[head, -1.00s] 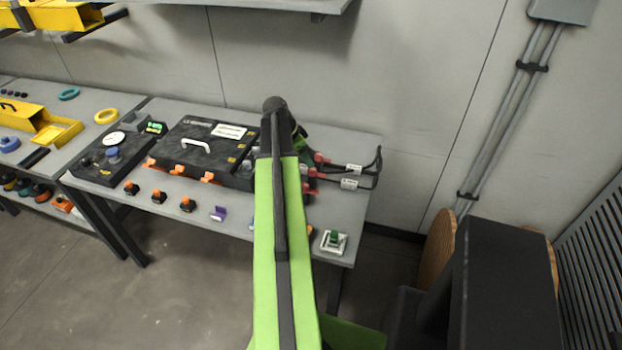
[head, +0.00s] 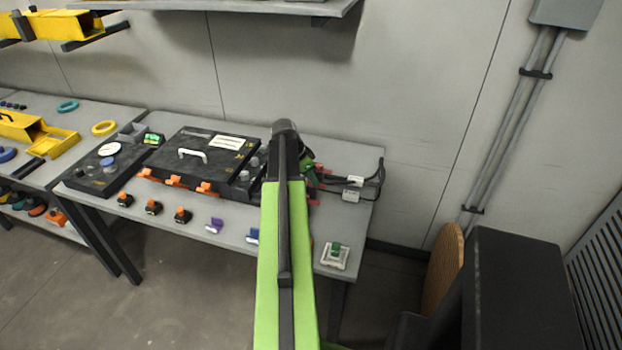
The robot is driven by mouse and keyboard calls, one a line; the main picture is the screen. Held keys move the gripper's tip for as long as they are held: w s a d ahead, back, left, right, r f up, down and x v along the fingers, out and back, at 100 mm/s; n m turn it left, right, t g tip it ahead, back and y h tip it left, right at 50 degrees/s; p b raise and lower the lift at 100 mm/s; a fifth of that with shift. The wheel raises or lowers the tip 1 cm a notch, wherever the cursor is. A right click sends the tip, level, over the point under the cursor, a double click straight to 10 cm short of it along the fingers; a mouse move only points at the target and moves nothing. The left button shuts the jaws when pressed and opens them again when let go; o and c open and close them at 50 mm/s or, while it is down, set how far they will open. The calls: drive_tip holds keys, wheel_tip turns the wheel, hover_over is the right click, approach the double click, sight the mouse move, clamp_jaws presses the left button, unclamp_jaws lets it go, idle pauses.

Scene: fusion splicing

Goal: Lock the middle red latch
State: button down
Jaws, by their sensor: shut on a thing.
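Small red latches (head: 321,171) show just right of my raised green arm, at the right end of the black device row on the bench. My arm's dark joint covers part of that area, so I cannot separate every latch clearly. My gripper (head: 308,166) shows only in part, as a dark and green piece beside the latches. It is shut at the middle red latch; its fingertips and the exact contact are hidden.
A black case (head: 190,163) with a white handle and orange latches (head: 174,181) stands left of my arm. Black cables (head: 378,180) loop at the right. A white block with a green top (head: 335,255) sits at the bench's front right. A shelf (head: 240,4) hangs above.

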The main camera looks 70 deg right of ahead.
drive_tip(key=shift+n, duration=0.3)
drive_tip(key=n, duration=0.1)
drive_tip(key=n+t, duration=0.1)
drive_tip(key=shift+s+a+n+h, duration=0.15)
drive_tip(key=shift+n+h, duration=0.15)
drive_tip(key=shift+n, duration=0.1)
drive_tip(key=n+t, duration=0.1)
drive_tip(key=n, duration=0.2)
drive_tip(key=shift+s+n, duration=0.1)
drive_tip(key=shift+n, duration=0.2)
drive_tip(key=n+t, duration=0.1)
drive_tip(key=n, duration=0.2)
drive_tip(key=shift+t, duration=0.4)
drive_tip(key=n+t, duration=0.1)
drive_tip(key=n, duration=0.3)
drive_tip(key=shift+s, duration=0.15)
drive_tip(key=n, duration=0.2)
drive_tip(key=n+t+y, duration=0.1)
drive_tip(key=n, duration=0.2)
drive_tip(key=n+t+y, duration=0.1)
drive_tip(key=n, duration=0.1)
drive_tip(key=shift+s+d, duration=0.1)
drive_tip(key=shift+d, duration=0.25)
drive_tip(key=n+y, duration=0.1)
drive_tip(key=n, duration=0.2)
drive_tip(key=n+y, duration=0.1)
drive_tip(key=n, duration=0.2)
drive_tip(key=shift+d+n+t+y, duration=0.1)
drive_tip(key=shift+n+t+y, duration=0.2)
drive_tip(key=shift+n, duration=0.1)
